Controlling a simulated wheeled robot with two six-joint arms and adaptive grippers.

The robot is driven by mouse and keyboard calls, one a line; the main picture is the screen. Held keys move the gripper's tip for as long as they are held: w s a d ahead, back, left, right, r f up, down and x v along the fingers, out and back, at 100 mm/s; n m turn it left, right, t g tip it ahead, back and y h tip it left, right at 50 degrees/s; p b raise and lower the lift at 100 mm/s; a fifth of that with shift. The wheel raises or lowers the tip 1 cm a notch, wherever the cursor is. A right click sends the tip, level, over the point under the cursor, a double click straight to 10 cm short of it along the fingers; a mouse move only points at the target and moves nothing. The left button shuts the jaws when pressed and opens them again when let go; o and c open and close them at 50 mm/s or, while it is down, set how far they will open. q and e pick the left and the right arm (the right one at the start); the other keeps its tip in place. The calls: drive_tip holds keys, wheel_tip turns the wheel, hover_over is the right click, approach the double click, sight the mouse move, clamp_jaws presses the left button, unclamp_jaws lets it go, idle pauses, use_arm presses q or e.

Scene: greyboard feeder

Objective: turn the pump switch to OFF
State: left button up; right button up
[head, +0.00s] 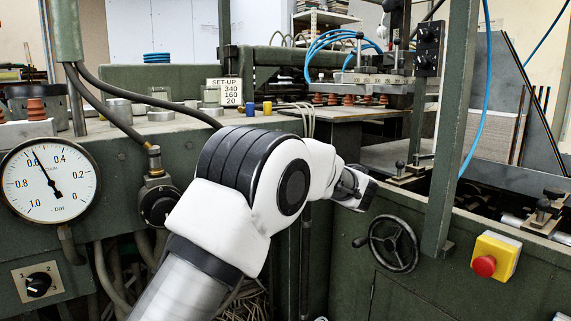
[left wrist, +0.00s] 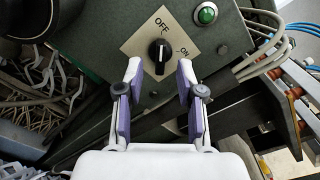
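The pump switch (left wrist: 160,55) is a black knob on a pale diamond-shaped plate marked OFF and ON, in the left wrist view. The knob's bar stands roughly upright in the picture, with a light mark on it; I cannot tell surely which label it points to. My left gripper (left wrist: 160,77) is open, its two fingers apart on either side below the knob. No contact with the knob shows. In the head view my left gripper (head: 355,189) is at the dark machine front, and the switch does not show there. My right gripper is in neither view.
A green button (left wrist: 206,14) sits beside the switch plate. Hoses (left wrist: 262,45) run at the right. The head view shows a pressure gauge (head: 50,180), a numbered selector (head: 38,284), a handwheel (head: 393,243) and a red stop button (head: 484,266).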

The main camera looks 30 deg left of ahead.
use_arm(q)
drive_tip(key=v, duration=0.8)
